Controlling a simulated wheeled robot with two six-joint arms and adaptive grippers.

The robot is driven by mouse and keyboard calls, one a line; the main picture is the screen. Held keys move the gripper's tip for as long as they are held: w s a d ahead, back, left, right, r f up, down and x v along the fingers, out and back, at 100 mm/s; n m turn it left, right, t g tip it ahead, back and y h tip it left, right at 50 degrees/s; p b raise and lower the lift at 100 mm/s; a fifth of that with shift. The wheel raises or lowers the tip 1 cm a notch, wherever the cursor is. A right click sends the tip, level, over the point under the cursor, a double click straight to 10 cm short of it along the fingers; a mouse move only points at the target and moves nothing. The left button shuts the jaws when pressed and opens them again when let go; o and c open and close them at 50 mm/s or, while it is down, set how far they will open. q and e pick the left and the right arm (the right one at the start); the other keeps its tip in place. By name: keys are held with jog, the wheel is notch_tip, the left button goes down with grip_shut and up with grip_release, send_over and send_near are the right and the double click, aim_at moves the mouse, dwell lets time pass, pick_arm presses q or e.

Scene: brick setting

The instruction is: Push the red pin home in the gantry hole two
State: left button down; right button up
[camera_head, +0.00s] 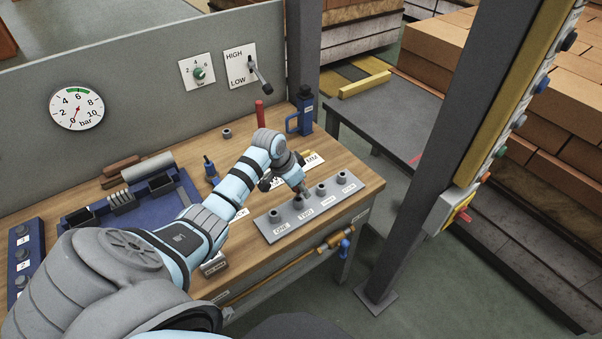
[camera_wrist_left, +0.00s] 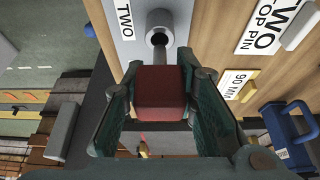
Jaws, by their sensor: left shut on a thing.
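The grey gantry bar (camera_head: 320,206) lies along the bench's front edge, with a row of several raised round sockets. The socket of hole two (camera_head: 298,203) is beside the TWO label; it also shows in the wrist view (camera_wrist_left: 159,20) with a dark opening. My left gripper (camera_head: 299,187) is above that socket. In the wrist view its fingers (camera_wrist_left: 160,95) are shut on the red pin (camera_wrist_left: 160,90), whose block-like red head shows between them. My right gripper is not in view.
A blue tool (camera_head: 302,112) and an upright red-handled lever (camera_head: 260,112) stand behind the arm. A blue tray (camera_head: 125,205) lies at left. White labels, including 90 MM (camera_wrist_left: 238,84), lie behind the bar. A dark post (camera_head: 425,150) rises at right.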

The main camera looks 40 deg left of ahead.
pick_arm(q)
jog(key=shift+r, duration=0.1)
jog(key=shift+f+b, duration=0.3)
jog(key=shift+f, duration=0.4)
jog(key=shift+r+p, duration=0.45)
jog(key=shift+p, duration=0.3)
dwell(0.4)
